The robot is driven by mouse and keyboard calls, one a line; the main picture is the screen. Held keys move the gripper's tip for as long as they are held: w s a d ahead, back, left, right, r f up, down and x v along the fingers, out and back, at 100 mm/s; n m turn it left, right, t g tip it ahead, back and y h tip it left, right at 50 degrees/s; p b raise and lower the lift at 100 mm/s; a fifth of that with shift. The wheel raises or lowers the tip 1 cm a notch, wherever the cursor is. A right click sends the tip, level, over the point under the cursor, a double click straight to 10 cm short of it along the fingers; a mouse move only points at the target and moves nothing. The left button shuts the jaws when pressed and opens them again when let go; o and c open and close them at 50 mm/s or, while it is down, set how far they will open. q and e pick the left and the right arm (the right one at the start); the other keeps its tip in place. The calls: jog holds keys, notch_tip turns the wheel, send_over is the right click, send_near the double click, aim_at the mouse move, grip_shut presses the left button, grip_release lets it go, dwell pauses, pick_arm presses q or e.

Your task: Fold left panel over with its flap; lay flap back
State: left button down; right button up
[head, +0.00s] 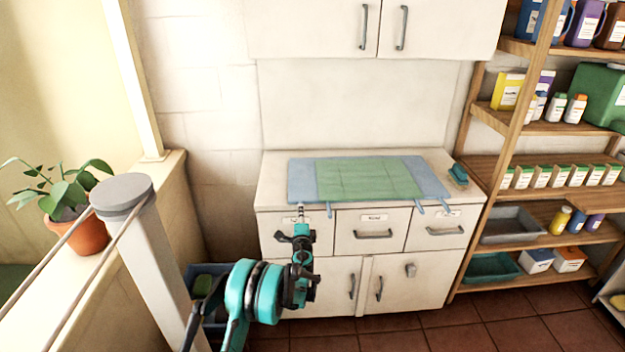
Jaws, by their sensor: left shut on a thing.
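A flat cloth lies on the white cabinet top (272,168), with a green middle (366,177) and blue side panels. The left blue panel (302,180) lies flat at the left end, and the right blue panel (430,177) lies flat at the right end. Small blue tabs (420,207) hang over the front edge. My left gripper (300,213) is at the front edge below the left panel's corner, shut on what looks like a blue tab there; its tips are small and the grip is partly hidden. My right gripper is out of view.
A teal sponge on a dish (458,174) sits at the counter's right end. Drawers with handles (374,234) are below the counter, and cupboards (385,28) hang above. Wooden shelves (545,130) with bottles stand at the right. A potted plant (75,215) stands at the left.

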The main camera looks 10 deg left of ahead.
pick_arm(q)
jog(key=shift+d+r+p, duration=0.15)
jog(key=shift+r+p, duration=0.65)
jog(key=shift+r, duration=1.15)
jog(key=shift+w+d+r+p, duration=1.25)
jog(key=shift+d+r+p, duration=0.85)
jog(key=shift+d+r, duration=2.8)
jog(key=w+d+r+b, duration=0.1)
jog(key=w+d+r, duration=0.1)
jog(key=d, duration=0.7)
jog(key=shift+w+d, duration=0.35)
jog(key=shift+w, duration=0.2)
jog(key=shift+a, duration=0.1)
